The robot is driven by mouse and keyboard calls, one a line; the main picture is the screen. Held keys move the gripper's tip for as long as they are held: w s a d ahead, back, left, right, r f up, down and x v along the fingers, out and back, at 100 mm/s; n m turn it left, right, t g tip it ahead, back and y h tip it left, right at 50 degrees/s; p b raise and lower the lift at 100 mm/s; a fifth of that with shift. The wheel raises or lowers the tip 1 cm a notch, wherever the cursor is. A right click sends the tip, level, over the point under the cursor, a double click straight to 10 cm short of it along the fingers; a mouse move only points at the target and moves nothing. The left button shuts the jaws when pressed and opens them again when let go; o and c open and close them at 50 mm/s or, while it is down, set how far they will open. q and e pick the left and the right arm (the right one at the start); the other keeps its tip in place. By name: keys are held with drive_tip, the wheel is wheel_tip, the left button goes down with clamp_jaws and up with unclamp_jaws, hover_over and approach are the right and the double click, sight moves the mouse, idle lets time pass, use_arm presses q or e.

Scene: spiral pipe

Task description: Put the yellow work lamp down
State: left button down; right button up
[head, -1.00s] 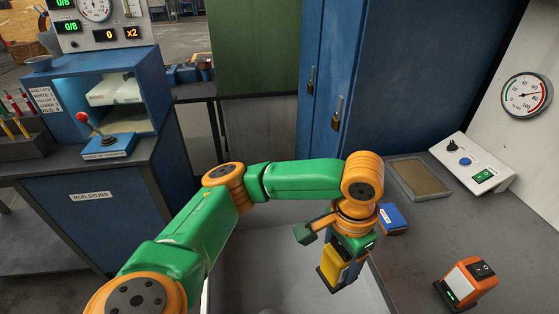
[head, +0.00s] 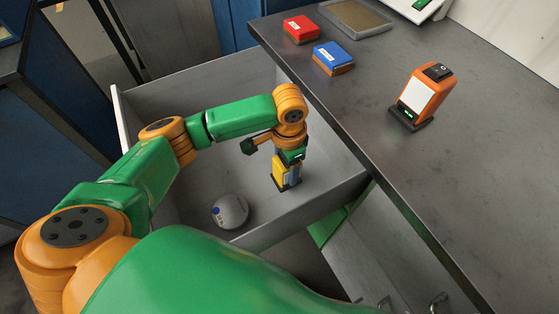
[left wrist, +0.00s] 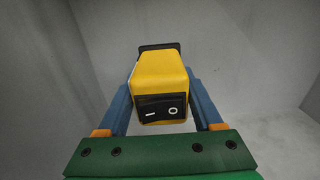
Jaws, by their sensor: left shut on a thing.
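The yellow work lamp (head: 279,169) is upright inside an open grey drawer (head: 190,101), towards its right side. My left gripper (head: 288,166) points down and is shut on the lamp. In the left wrist view the lamp (left wrist: 162,74) sits between the two blue fingers, its black rocker switch facing the camera and its dark base beyond. The lamp's base is at or close to the drawer floor; I cannot tell whether it touches. My right gripper is not in view.
On the worktop (head: 455,170) stand an orange lamp (head: 428,90), a blue box (head: 333,55), a red box (head: 301,28) and a tray (head: 356,17).

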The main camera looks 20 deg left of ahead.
use_arm(q)
wheel_tip(320, 180, down, 2)
drive_tip(key=shift+f, duration=0.15)
drive_tip(key=shift+c, duration=0.2)
unclamp_jaws()
wheel_tip(320, 180, up, 12)
drive_tip(key=shift+r+p, duration=0.1)
drive_tip(key=shift+p, duration=1.05)
